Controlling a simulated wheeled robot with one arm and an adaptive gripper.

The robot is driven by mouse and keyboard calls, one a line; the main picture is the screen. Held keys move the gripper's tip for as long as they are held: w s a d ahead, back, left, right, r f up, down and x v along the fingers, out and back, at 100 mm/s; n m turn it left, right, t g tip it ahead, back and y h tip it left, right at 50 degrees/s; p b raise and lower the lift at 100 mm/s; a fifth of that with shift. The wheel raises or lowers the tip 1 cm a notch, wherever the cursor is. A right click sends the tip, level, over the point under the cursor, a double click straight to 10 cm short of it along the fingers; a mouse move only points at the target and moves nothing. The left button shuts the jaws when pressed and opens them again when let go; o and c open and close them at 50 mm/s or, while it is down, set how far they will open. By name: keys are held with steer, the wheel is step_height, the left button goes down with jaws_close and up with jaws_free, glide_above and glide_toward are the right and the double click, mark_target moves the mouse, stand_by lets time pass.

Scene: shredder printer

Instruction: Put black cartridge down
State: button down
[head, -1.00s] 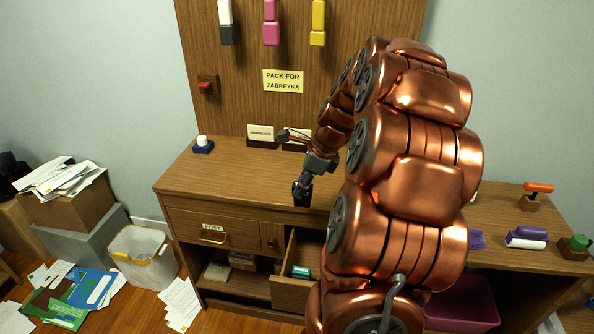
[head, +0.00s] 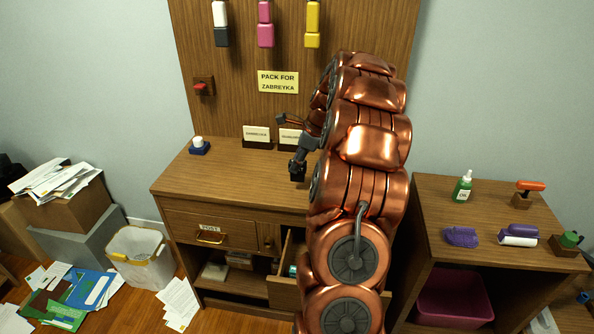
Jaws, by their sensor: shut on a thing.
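My gripper (head: 300,163) is small in the head view, in front of the wooden panel and above the desk top (head: 235,172). It is shut on a small dark thing, which looks like the black cartridge (head: 297,173). The cartridge hangs below the gripper's end, over the desk near its front edge; I cannot tell whether it touches the wood. The jaws are too dark and small to make out in detail. My arm hides the right part of the desk.
Name cards (head: 256,134) and a blue-based white button (head: 199,146) stand on the desk. Cartridges (head: 264,25) hang on the panel (head: 227,105). The left desk top is mostly clear. A side table (head: 480,200) holds several items.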

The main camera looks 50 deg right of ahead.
steer(key=shift+w+d+f, duration=0.1)
steer(key=shift+w+d, duration=0.05)
steer(key=shift+f+p, duration=0.35)
steer(key=shift+f, duration=1.3)
steer(key=shift+f, duration=0.15)
steer(key=c, duration=0.9)
jaws_free()
steer(key=shift+c, duration=0.2)
steer(key=b+v, duration=0.1)
steer(key=v, duration=1.1)
